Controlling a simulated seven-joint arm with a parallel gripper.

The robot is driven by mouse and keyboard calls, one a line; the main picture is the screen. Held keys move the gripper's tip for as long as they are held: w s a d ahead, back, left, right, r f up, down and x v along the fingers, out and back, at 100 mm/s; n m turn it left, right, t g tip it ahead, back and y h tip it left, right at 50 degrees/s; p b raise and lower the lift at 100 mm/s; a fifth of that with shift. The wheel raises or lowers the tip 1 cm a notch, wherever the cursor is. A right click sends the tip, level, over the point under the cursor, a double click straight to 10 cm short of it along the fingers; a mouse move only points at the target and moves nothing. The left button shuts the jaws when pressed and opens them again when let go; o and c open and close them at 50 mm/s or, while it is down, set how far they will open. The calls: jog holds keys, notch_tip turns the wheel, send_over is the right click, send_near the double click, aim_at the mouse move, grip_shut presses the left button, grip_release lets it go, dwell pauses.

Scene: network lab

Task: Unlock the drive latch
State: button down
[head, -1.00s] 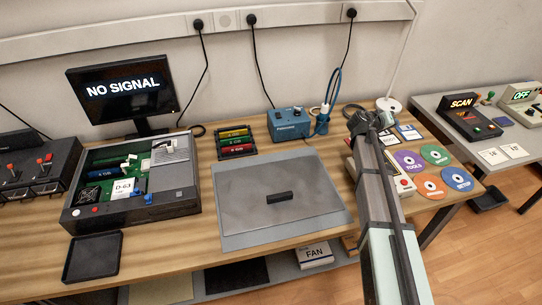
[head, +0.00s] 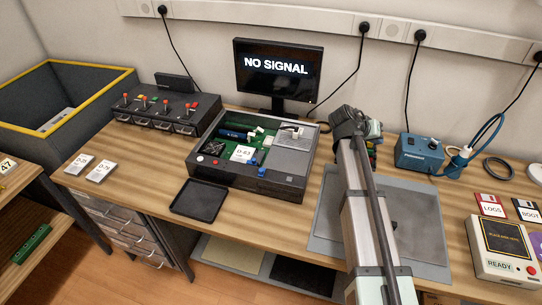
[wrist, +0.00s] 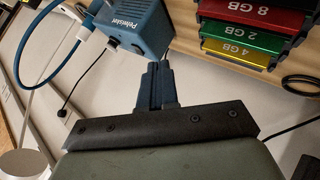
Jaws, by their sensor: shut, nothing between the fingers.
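The open computer case (head: 232,182) stands on the bench in the middle of the head view. Inside are a green board, a grey metal drive block (head: 288,158) and a white label reading D-63 (head: 243,153). A small blue piece (head: 262,171) sits by the case's front wall; I cannot tell if it is the drive latch. My gripper (head: 354,118) is right of the case and apart from it, raised over the back of the bench. In the wrist view its blue fingers (wrist: 155,72) are together and empty.
My arm crosses the grey mat (head: 420,225). Close to my gripper in the wrist view are a rack of memory modules (wrist: 250,30) and a blue Pelletstar-like box (wrist: 137,25). A monitor (head: 278,68) stands behind the case. A black tray (head: 199,200) lies in front of it.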

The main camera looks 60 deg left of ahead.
jog(key=s+a, duration=0.3)
jog(key=s, duration=0.4)
jog(key=s+a+r+n+g+y, duration=0.1)
jog(key=s+a, duration=0.3)
jog(key=s, duration=0.3)
jog(key=s+a+n+y, duration=0.1)
jog(key=s+a, duration=0.3)
jog(key=s, duration=0.3)
jog(key=shift+r+g, duration=0.15)
jog(key=shift+g, duration=0.15)
jog(key=n+g+y, duration=0.1)
jog(key=n+g, duration=0.1)
send_near(254, 161)
jog(key=w+a+f, duration=0.1)
jog(key=f, duration=0.2)
jog(key=w+a+f, duration=0.1)
jog(key=f, duration=0.1)
jog(key=shift+w+a+f, duration=0.25)
jog(key=shift+w+a, duration=0.05)
jog(key=shift+a, duration=0.05)
jog(key=shift+w+d, duration=0.75)
jog(key=shift+d, duration=0.15)
jog(key=shift+a, duration=0.1)
jog(key=shift+n, duration=0.3)
jog(key=v, duration=1)
